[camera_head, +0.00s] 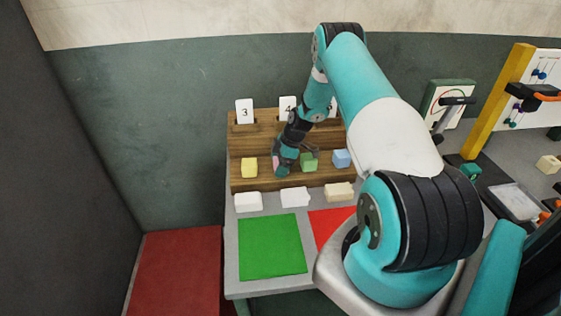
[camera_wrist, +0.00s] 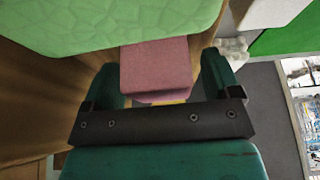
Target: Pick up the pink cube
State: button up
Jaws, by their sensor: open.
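The pink cube (camera_wrist: 156,66) shows in the wrist view between the two teal fingers of my gripper (camera_wrist: 160,75). The fingers are open, one on each side of the cube, with a gap visible toward the right finger. Whether the left finger touches it I cannot tell. In the head view my gripper (camera_head: 284,166) reaches down at the wooden stepped rack (camera_head: 238,141), between the yellow cube and the green cube. There the pink cube is mostly hidden by my gripper.
A green cube (camera_head: 309,162) sits close right of my gripper and looms large in the wrist view (camera_wrist: 100,22). A yellow cube (camera_head: 250,167) is to the left, a blue cube (camera_head: 341,158) farther right. White blocks (camera_head: 248,202) and a green mat (camera_head: 272,247) lie in front.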

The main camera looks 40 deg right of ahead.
jog(key=shift+f, duration=0.1)
jog(key=shift+c, duration=0.5)
jog(key=c, duration=0.9)
